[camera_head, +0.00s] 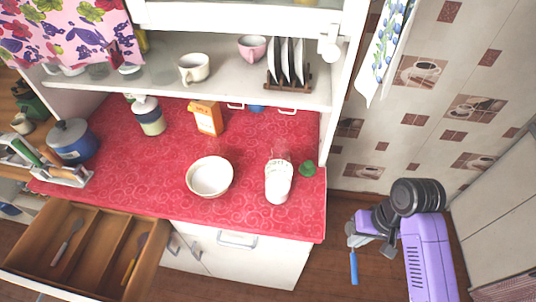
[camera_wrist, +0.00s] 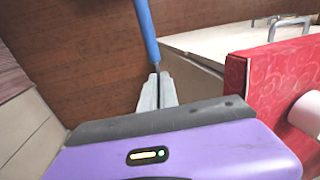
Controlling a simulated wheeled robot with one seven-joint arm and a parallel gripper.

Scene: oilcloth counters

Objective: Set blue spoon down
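My gripper (camera_head: 352,243) hangs over the floor to the right of the red counter. It is shut on the blue spoon (camera_head: 353,268), whose blue part points down. In the wrist view my gripper's fingertips (camera_wrist: 156,82) pinch the spoon's end, and the blue length (camera_wrist: 147,32) runs away toward the wooden floor. The rest of the spoon is hidden at the fingers. The spoon touches no surface that I can see.
The red counter (camera_head: 130,185) holds a white bowl (camera_head: 210,177), a white container (camera_head: 278,184), a green item (camera_head: 308,168) and an orange box (camera_head: 207,118). An open wooden drawer (camera_head: 95,235) with utensils juts out at lower left. Bare counter lies around the bowl.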

